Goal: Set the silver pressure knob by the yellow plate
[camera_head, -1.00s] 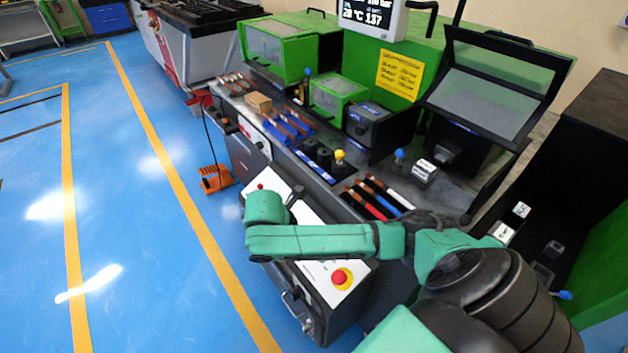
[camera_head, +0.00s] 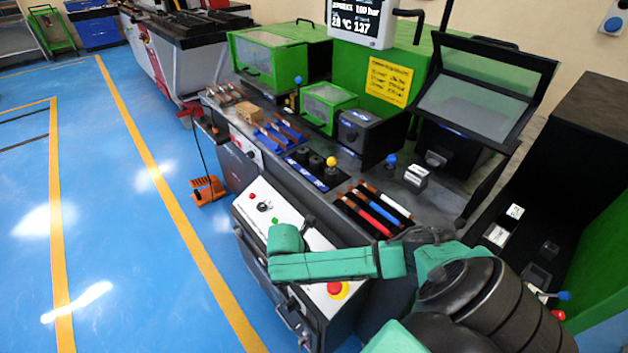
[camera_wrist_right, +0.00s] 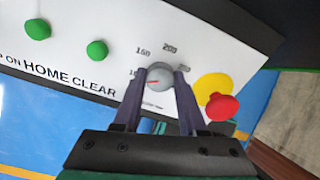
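The silver pressure knob (camera_wrist_right: 160,76) is on the white control panel, with a red mark pointing left toward a partly hidden number. Dial numbers 150 and 200 show above it. My right gripper (camera_wrist_right: 161,72) has one finger on each side of the knob, close against it; whether they press on it is unclear. In the head view my right arm (camera_head: 325,264) crosses the panel (camera_head: 253,196) and hides the knob. The yellow plate (camera_head: 389,80) hangs on the green machine; its text is too small to read. My left gripper is out of view.
A red emergency button on a yellow base (camera_wrist_right: 219,104) sits close to the right finger. Green buttons (camera_wrist_right: 97,49) are on the left. Colored-handled bars (camera_head: 375,209) lie on the bench behind the arm.

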